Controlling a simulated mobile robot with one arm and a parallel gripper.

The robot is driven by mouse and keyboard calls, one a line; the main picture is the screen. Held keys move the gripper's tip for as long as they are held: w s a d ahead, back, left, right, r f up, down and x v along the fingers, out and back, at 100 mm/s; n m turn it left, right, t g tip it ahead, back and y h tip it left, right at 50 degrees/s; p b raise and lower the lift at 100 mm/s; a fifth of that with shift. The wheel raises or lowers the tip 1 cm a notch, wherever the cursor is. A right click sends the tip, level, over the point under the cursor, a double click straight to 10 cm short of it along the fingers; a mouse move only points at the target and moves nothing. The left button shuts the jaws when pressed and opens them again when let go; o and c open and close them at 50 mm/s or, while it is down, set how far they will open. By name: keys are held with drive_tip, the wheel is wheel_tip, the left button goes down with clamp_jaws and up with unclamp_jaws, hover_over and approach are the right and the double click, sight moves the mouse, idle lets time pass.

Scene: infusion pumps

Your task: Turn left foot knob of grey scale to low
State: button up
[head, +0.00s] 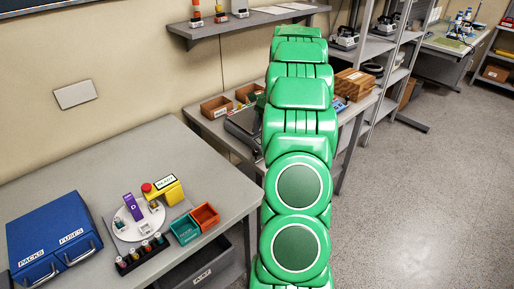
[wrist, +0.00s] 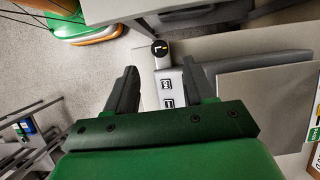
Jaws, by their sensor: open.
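The grey scale (head: 243,125) stands on the far bench in the head view, partly hidden behind my green arm. In the wrist view, a light grey strip with two small dark-marked panels (wrist: 167,92) runs between my fingers, and a dark grey slab (wrist: 264,66) lies to its right. A round black knob (wrist: 160,48) with a pale mark like an "L" sits at the top end of the strip. My gripper (wrist: 159,66) is open, one finger on each side of the strip, with the knob just beyond the fingertips. I cannot tell whether they touch, or the knob's setting.
Brown wooden bins (head: 215,107) stand on the far bench, left of the scale. Stacked brown boxes (head: 355,83) stand to its right. A shelf (head: 245,24) hangs above. The near table (head: 130,165) holds a blue cabinet (head: 52,243) and small coloured items. Floor is clear at right.

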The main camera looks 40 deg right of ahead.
sight(256, 151)
drive_tip(key=shift+x, duration=3.55)
clamp_jaws()
drive_tip(key=shift+n, duration=0.3)
